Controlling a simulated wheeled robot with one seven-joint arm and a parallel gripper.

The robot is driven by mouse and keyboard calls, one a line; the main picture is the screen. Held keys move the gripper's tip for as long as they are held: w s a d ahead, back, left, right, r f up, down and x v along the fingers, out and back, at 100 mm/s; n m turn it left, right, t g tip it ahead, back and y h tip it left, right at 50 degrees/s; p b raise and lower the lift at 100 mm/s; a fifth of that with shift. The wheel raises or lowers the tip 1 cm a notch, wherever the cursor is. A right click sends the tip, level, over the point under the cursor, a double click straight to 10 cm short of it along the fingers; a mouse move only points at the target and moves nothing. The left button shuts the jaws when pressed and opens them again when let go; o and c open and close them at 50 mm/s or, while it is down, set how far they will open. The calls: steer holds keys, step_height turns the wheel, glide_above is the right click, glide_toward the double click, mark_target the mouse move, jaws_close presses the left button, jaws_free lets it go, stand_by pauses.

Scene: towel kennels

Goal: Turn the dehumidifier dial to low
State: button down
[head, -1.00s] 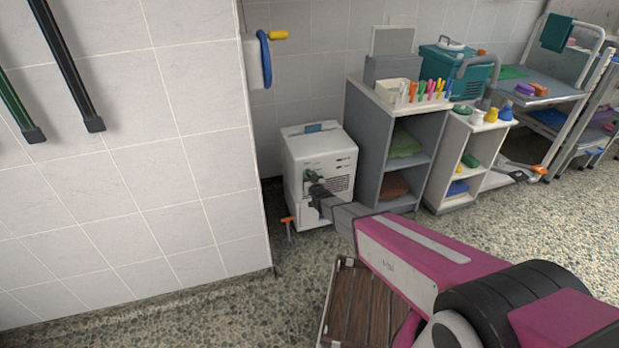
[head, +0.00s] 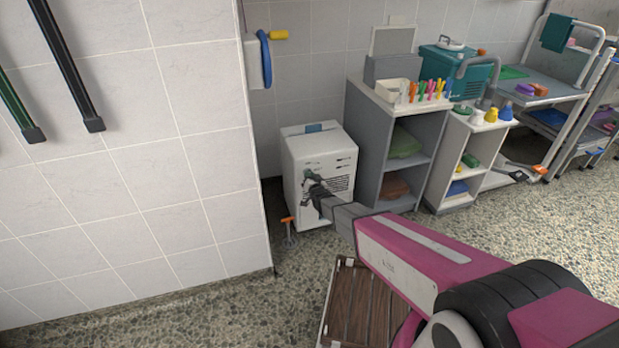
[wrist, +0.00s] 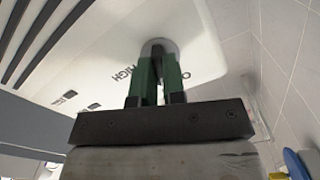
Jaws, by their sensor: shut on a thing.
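The white dehumidifier (head: 334,160) stands on the floor in the corner by the tiled wall. My gripper (head: 309,180) is at its front face in the head view. In the wrist view my gripper's green fingers (wrist: 158,72) are shut on the dial (wrist: 158,46), which sits in a round recess on the white panel.
A grey shelf unit (head: 372,135) stands close to the right of the dehumidifier. A small orange-topped object (head: 288,222) is on the floor at its left. A brown slatted platform (head: 352,305) lies below my arm. Pebbled floor is open at the right.

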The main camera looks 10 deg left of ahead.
steer(key=shift+m, duration=2.1)
steer(key=c, duration=1.2)
jaws_free()
steer(key=v, duration=1)
steer(key=shift+s+d, duration=0.3)
steer(key=shift+d, duration=0.1)
